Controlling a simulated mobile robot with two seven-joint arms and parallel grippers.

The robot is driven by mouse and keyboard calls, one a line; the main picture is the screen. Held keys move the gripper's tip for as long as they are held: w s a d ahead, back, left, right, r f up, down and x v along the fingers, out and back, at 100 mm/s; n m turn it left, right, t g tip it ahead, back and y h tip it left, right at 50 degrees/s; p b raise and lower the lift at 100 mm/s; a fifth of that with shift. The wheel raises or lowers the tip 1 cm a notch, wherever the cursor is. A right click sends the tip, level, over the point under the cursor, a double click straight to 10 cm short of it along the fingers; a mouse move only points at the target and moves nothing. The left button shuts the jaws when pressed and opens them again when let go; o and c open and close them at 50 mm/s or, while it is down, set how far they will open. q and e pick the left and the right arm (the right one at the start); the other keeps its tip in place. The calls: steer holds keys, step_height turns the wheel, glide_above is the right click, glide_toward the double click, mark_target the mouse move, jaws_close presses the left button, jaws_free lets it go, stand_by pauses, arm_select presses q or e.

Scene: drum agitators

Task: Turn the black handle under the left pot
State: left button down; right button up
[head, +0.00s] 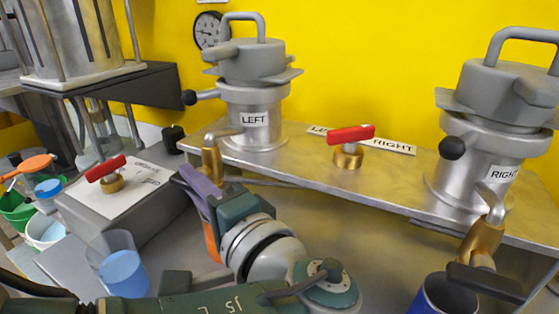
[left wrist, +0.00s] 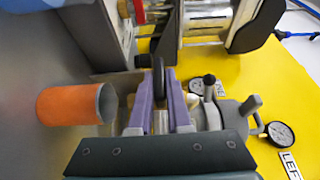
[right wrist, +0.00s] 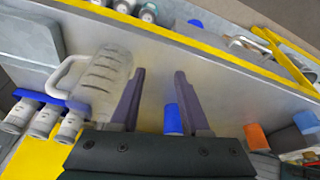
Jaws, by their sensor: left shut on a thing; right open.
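The left pot (head: 255,100) is a grey metal vessel with a LEFT label, standing on the steel shelf. Its brass valve (head: 211,160) hangs at the shelf's front edge. My left gripper (head: 193,172) is just below this valve, with its purple fingers shut. In the left wrist view the fingers (left wrist: 159,85) close on a black handle (left wrist: 158,72), seen nearly edge-on. In the head view the gripper hides this handle. My right gripper (right wrist: 161,95) is open and empty in the right wrist view.
An orange cup (left wrist: 70,104) stands close by the left gripper. A red-handled valve (head: 350,140) sits on the shelf. The right pot (head: 490,150) has its own black handle (head: 485,283) above a blue cup (head: 440,297).

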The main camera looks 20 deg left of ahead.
stand_by(0.3)
arm_select(q)
steer(key=c, duration=0.9)
jaws_free()
steer(key=shift+a, duration=0.1)
steer(key=shift+o, duration=0.2)
steer(key=b+v, duration=0.2)
steer(key=v, duration=0.8)
steer(key=shift+f, duration=0.1)
